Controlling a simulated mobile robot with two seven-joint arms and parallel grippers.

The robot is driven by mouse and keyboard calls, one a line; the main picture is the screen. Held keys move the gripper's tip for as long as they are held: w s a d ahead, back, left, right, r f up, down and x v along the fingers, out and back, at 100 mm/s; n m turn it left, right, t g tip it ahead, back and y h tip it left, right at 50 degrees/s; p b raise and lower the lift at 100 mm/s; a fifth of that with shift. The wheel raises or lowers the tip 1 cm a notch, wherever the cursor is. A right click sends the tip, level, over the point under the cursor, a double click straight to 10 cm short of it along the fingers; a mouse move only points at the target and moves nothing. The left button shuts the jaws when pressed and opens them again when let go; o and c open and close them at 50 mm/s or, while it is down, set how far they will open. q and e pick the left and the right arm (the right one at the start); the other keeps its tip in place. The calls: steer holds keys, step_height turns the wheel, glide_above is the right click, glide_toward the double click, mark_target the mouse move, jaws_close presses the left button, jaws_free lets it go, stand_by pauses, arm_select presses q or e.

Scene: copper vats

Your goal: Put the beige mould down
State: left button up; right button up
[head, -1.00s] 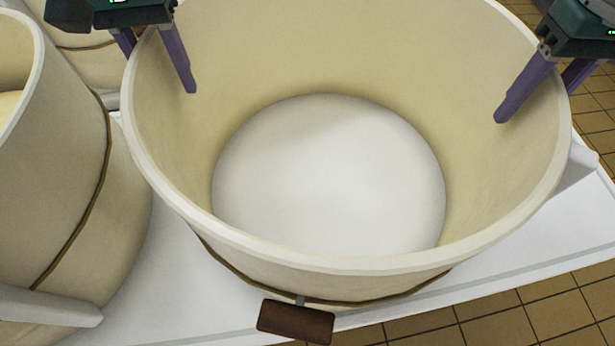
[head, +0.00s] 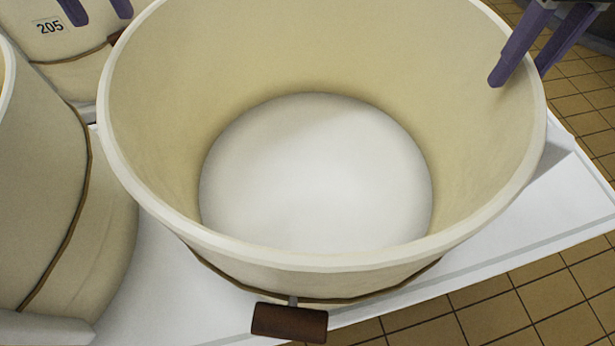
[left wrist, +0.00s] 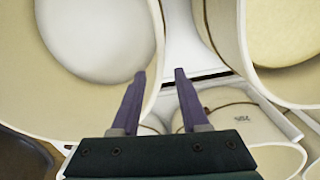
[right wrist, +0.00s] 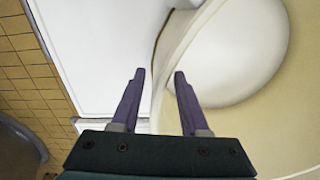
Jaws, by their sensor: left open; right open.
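The beige mould (head: 300,263) is a large round tub standing upright on the white table (head: 165,262). Its inside is empty, with a pale round floor. A brown tag hangs on its front. My left gripper (head: 101,18) is open, beyond the mould's upper left rim, only its fingertips showing. In the left wrist view its open fingers (left wrist: 160,72) hold nothing, with the mould wall lying behind them. My right gripper (head: 518,77) is open at the upper right rim. In the right wrist view its fingers (right wrist: 160,73) are apart, with the mould's rim seen between them.
Another beige mould (head: 40,190) stands close on the left. A further one marked 205 (head: 75,60) stands behind it. The tiled floor (head: 470,315) shows past the table's front and right edges. White table surface is bare at the right of the mould.

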step_height(320, 180, up, 8)
arm_select(q)
steer(key=shift+a, duration=0.1)
arm_select(e)
steer(key=shift+r, duration=0.1)
stand_by(0.3)
steer(key=shift+r+p, duration=0.55)
steer(key=shift+p, duration=0.15)
arm_select(q)
steer(key=r+p, duration=0.1)
steer(key=p, duration=0.1)
steer(key=a+r+p, duration=0.1)
steer(key=r+p, duration=0.1)
steer(key=a+r+p, duration=0.1)
steer(key=p, duration=0.1)
steer(key=shift+a+r, duration=0.15)
arm_select(e)
step_height(320, 180, up, 6)
steer(key=shift+r, duration=0.2)
